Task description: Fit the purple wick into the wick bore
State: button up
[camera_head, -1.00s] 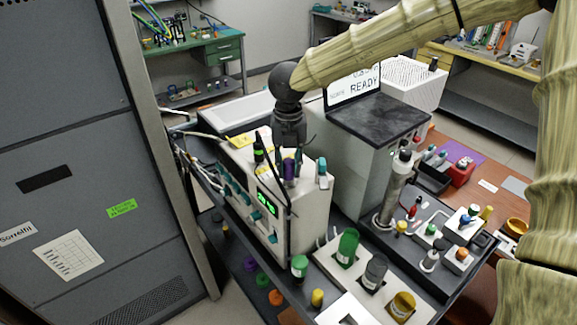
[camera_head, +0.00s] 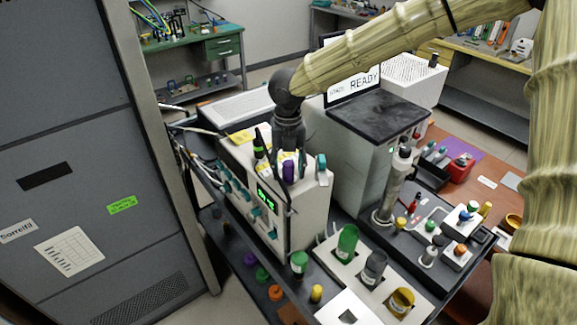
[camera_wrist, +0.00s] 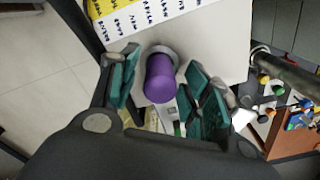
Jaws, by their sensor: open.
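The purple wick (camera_wrist: 160,78) is a short purple cylinder. In the wrist view it stands between my fingers, its lower end at a round grey collar (camera_wrist: 161,50) on the white instrument box. I cannot tell whether the collar is the wick bore or how deep the wick sits. In the head view the wick (camera_head: 288,170) shows upright at the top of the instrument box (camera_head: 310,212). My gripper (camera_head: 288,160) points down over it. Its teal-padded fingers (camera_wrist: 165,84) are open on both sides of the wick, with a visible gap.
A teal-topped part (camera_head: 322,165) and a black, green-banded stick (camera_head: 258,145) are close beside my gripper on the box. A grey cabinet (camera_head: 60,130) is at left. A white tray (camera_head: 335,262) with coloured jars is in front. A dark-topped machine (camera_head: 375,115) is behind right.

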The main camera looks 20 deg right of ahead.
jog(key=shift+w+r, duration=0.1)
jog(key=shift+r, duration=0.4)
notch_tip(320, 180, up, 11)
jog(key=b, duration=0.3)
jog(key=shift+r, duration=0.1)
